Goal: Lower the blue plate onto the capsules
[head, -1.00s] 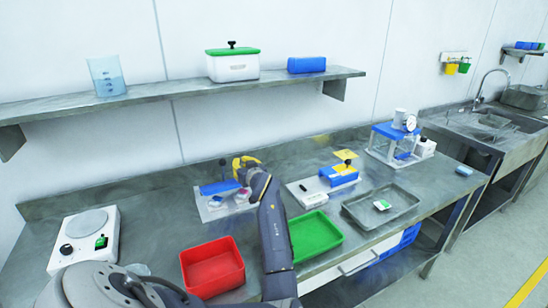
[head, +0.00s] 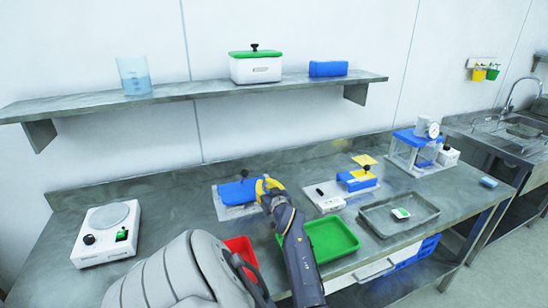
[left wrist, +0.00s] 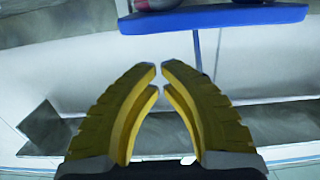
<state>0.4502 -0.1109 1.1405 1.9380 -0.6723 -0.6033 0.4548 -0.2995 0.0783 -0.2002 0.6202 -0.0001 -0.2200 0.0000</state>
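In the head view the blue plate (head: 238,192), with a dark knob on top, lies over a pale base on the bench, left of centre. I cannot make out the capsules beneath it. My left gripper (head: 264,185), with yellow fingers, is at the plate's right end; whether it touches is unclear. In the left wrist view its fingertips (left wrist: 160,68) nearly meet, with nothing between them. A blue slab (left wrist: 215,17) with a blue post crosses the top of that view, apart from the fingertips; a pinkish item shows at its edge. My right gripper is not in view.
A green tray (head: 333,240), a partly hidden red tray (head: 240,250) and a grey tray (head: 372,221) stand near the front. A second blue-topped device (head: 357,180) is to the right, a white hotplate (head: 105,238) to the left. A shelf (head: 200,89) hangs above.

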